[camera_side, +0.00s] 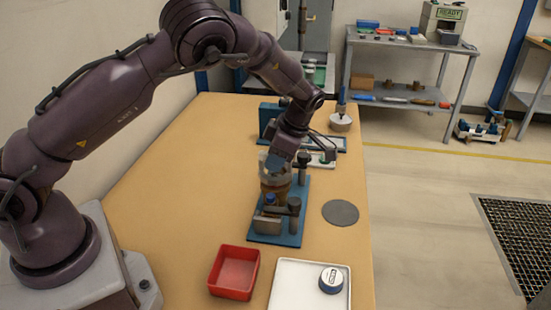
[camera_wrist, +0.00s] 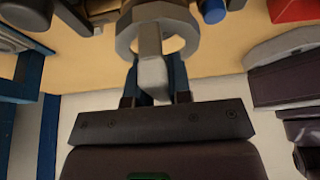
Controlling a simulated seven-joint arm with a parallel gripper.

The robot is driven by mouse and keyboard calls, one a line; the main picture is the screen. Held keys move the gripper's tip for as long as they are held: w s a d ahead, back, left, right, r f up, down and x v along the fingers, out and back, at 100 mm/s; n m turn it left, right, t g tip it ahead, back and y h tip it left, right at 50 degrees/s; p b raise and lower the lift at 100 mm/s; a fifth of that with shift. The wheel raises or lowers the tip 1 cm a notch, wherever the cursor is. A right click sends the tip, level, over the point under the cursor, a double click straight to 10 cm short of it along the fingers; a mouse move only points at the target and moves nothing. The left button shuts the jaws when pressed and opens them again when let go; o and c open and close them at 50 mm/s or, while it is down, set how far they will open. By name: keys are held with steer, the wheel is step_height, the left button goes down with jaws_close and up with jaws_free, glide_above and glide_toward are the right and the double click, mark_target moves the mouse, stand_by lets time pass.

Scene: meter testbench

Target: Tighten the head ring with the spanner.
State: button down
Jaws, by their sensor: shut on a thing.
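My gripper (camera_side: 277,165) is low over the meter body (camera_side: 274,190), a brownish cylinder standing in a blue fixture (camera_side: 285,239). A grey ring (camera_side: 263,157) shows at the top of the body, partly covered by my gripper. In the wrist view, my gripper (camera_wrist: 158,84) has its blue fingers closed around a light grey bar, which looks like the spanner (camera_wrist: 152,72). The bar's far end overlaps a thick grey ring (camera_wrist: 126,38). I cannot tell whether this ring is the head ring or part of the spanner, nor whether they are engaged.
A red tray (camera_side: 234,273) and a white tray (camera_side: 290,292) with a round dial piece (camera_side: 331,280) are at the front. A dark grey disc (camera_side: 340,213) lies right of the fixture. Dark clamp posts (camera_side: 294,210) stand close to the body. More fixtures stand behind.

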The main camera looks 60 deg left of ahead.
steer(key=shift+f, duration=1.5)
stand_by(2.4)
